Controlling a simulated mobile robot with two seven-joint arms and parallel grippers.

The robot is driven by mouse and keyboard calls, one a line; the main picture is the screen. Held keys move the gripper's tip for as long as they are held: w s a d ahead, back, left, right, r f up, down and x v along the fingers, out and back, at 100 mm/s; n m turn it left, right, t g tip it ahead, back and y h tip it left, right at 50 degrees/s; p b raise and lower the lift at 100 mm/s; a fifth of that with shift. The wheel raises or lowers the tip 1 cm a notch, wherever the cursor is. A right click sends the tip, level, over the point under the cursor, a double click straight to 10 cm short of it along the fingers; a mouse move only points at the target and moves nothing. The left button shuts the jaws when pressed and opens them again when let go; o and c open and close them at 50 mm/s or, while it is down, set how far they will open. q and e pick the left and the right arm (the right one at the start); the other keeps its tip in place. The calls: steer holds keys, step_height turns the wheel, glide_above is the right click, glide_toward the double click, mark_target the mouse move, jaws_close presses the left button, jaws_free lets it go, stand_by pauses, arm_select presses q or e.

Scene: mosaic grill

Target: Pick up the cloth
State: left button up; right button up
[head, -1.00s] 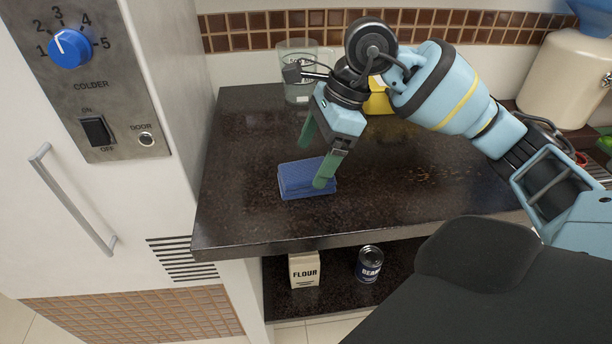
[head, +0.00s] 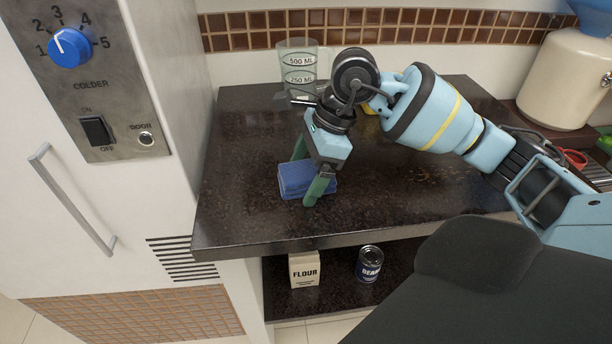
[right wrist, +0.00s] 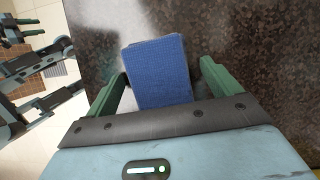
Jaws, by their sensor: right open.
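The blue folded cloth (head: 293,180) lies flat on the dark countertop in the head view. My right gripper (head: 305,180) is open over it, with one green finger at its far side and the other at its near right side. In the right wrist view the cloth (right wrist: 158,72) lies between the two open fingers of my right gripper (right wrist: 160,85), with a gap showing on each side. I cannot tell whether the fingertips touch the countertop. My left gripper is not in the head view.
A clear measuring jug (head: 299,65) stands at the back of the countertop (head: 400,195). A flour bag (head: 304,269) and a bean can (head: 369,264) stand on the shelf below. A refrigerator (head: 110,220) is on the left. A beige dispenser (head: 560,75) stands at the back right.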

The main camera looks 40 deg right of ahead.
steer(key=shift+f, duration=0.1)
steer(key=c, duration=1.1)
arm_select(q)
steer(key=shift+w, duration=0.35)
arm_select(e)
steer(key=shift+o, duration=0.2)
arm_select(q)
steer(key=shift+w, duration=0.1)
